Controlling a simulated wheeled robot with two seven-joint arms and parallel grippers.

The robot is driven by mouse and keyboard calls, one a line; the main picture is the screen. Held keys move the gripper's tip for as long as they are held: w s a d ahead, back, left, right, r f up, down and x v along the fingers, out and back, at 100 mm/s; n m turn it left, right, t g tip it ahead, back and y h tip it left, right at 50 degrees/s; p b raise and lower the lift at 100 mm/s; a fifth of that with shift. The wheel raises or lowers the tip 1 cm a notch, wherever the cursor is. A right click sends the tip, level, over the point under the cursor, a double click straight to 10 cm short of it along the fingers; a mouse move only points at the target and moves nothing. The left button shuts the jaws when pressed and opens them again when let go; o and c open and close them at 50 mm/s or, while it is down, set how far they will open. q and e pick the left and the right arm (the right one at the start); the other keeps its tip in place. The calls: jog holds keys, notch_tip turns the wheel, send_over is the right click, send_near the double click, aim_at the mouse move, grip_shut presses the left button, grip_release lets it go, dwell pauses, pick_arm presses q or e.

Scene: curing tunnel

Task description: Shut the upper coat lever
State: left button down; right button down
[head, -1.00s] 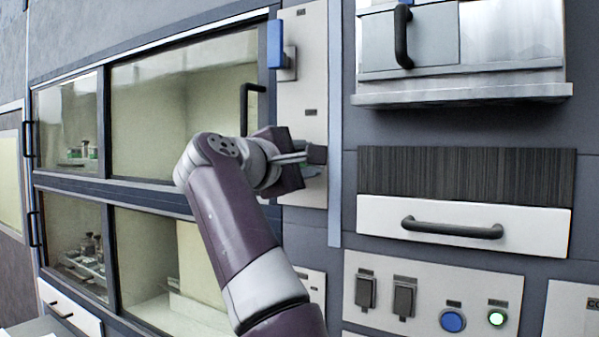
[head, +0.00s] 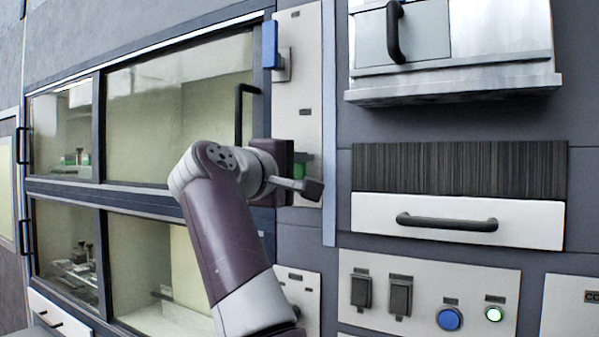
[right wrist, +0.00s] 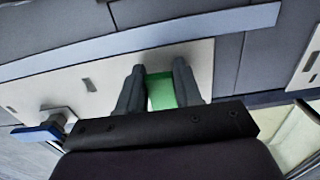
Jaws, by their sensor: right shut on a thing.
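Two levers sit on the pale upright panel (head: 297,95) right of the glazed doors. The upper one has a blue handle (head: 269,45) that stands upright; it also shows in the right wrist view (right wrist: 38,133). The lower one has a green handle (head: 299,169), mostly hidden by my gripper in the head view. My right gripper (head: 306,180) is shut on the green handle, which shows between its two fingers in the right wrist view (right wrist: 160,92). The lever labels are too small to read. My left gripper is not in view.
A black door handle (head: 240,115) stands close left of my right gripper. To the right are a white drawer with a dark handle (head: 447,222), a metal box on a ledge (head: 455,88), and a switch panel (head: 430,280) with a blue button.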

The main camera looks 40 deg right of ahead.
jog(key=shift+f, duration=0.1)
jog(key=c, duration=0.8)
grip_release()
jog(key=shift+c, duration=0.2)
jog(key=b+v, duration=0.1)
jog(key=v, duration=1.1)
jog(key=shift+s+a, duration=0.25)
jog(key=shift+a, duration=0.1)
